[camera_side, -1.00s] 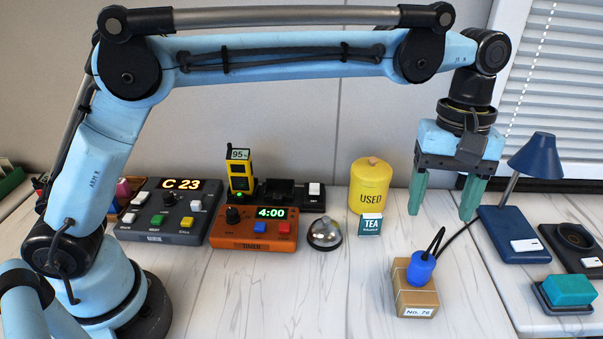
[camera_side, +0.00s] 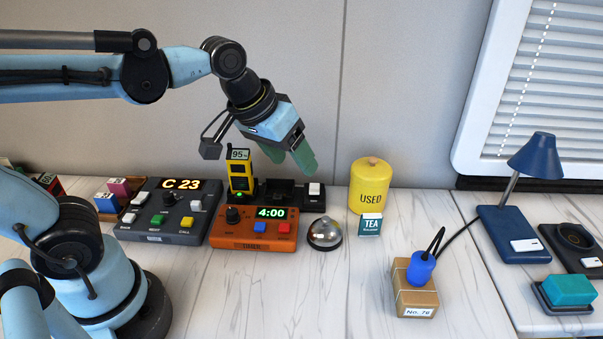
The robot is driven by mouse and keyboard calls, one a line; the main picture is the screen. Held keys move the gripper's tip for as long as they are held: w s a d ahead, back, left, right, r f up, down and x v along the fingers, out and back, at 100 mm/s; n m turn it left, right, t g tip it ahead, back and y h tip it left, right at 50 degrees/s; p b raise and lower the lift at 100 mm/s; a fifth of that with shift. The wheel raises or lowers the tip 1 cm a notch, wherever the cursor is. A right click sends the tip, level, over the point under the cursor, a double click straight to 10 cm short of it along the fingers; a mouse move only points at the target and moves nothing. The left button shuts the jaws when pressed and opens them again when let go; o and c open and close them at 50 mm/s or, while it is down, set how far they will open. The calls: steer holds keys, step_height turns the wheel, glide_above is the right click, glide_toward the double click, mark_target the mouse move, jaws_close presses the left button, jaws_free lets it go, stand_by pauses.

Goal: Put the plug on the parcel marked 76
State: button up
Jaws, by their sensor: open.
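The blue plug (camera_side: 421,268) stands on the top of a brown cardboard parcel (camera_side: 415,299) at the front right of the table. The parcel's white label reads "No. 76". A black cord loops up from the plug and runs back right towards the blue lamp. My gripper (camera_side: 290,160) is open and empty, with green fingers, tilted, in the air above the back of the table. It is well to the left of the plug and apart from it.
Below my gripper are a yellow handset (camera_side: 240,180), an orange timer (camera_side: 255,233) and a grey console (camera_side: 170,210). A bell (camera_side: 325,234), a yellow canister (camera_side: 371,182) and a tea box (camera_side: 370,225) stand mid-table. A blue lamp (camera_side: 513,230) and a teal sponge (camera_side: 568,290) are right.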

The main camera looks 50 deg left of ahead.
steer(key=s+a+f+m+t, duration=0.1)
steer(key=s+a+f, duration=0.3)
steer(key=shift+m+t+y, duration=0.3)
steer(key=shift+y, duration=0.1)
